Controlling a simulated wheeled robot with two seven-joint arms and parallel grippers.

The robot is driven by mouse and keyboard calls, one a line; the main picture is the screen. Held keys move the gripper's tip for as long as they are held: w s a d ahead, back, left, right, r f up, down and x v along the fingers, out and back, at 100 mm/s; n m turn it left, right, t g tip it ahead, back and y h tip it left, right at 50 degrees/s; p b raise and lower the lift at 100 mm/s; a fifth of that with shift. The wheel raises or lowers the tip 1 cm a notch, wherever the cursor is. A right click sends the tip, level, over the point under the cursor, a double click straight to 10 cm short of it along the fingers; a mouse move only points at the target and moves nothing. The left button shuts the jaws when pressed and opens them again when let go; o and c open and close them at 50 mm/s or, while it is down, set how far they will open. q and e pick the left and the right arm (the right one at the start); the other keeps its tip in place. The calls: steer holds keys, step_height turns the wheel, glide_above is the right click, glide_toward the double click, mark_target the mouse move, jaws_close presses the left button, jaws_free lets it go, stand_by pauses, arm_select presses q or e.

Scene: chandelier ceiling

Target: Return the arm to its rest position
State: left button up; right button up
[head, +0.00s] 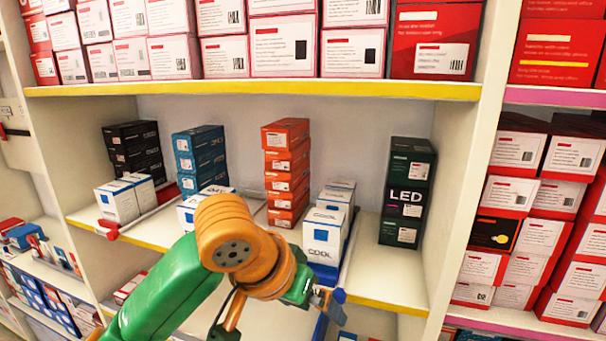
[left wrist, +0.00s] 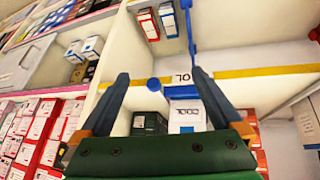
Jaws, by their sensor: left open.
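My left arm (head: 165,290), green with orange joints, reaches in from the bottom left of the head view to the front of the middle shelf. My left gripper (head: 330,302) is at its end, just in front of the shelf edge and below the white COOL boxes (head: 327,228). In the left wrist view my gripper (left wrist: 159,76) has its two dark fingers spread wide, with nothing held between them. A white COOL box (left wrist: 187,116) shows beyond the fingers, apart from them. My right gripper is not in view.
The shelf (head: 385,290) holds black boxes (head: 134,150), blue boxes (head: 200,152), an orange stack (head: 287,165) and dark LED boxes (head: 408,190). A blue divider (head: 349,255) stands beside the COOL boxes. Upright panels (head: 470,150) flank the bay.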

arm_select(q)
steer(key=s+a+f+n+h, duration=0.1)
steer(key=s+a+f, duration=0.1)
steer(key=f, duration=0.8)
steer(key=s+a+f+n, duration=0.1)
steer(key=s+a+f, duration=0.15)
steer(key=f, duration=0.85)
steer(key=s+a+f+n+g+y, duration=0.1)
steer(key=s+a+f+y, duration=0.25)
steer(key=s+a, duration=0.35)
steer(key=s+a+f+n+y, duration=0.1)
steer(key=s+a+f+y, duration=0.1)
steer(key=s+a+f, duration=0.4)
steer(key=s+f+g, duration=0.1)
steer(key=s+f, duration=0.1)
steer(key=f, duration=0.7)
steer(key=s+f+g, duration=0.1)
steer(key=s+f, duration=0.1)
steer(key=f, duration=0.7)
steer(key=s+a+f+b, duration=0.1)
steer(key=s+a+f, duration=0.1)
steer(key=s+f, duration=0.7)
steer(key=s, duration=0.2)
steer(key=shift+s+f+m+g, duration=0.3)
steer(key=shift+s+g, duration=0.05)
steer(key=shift+g, duration=0.05)
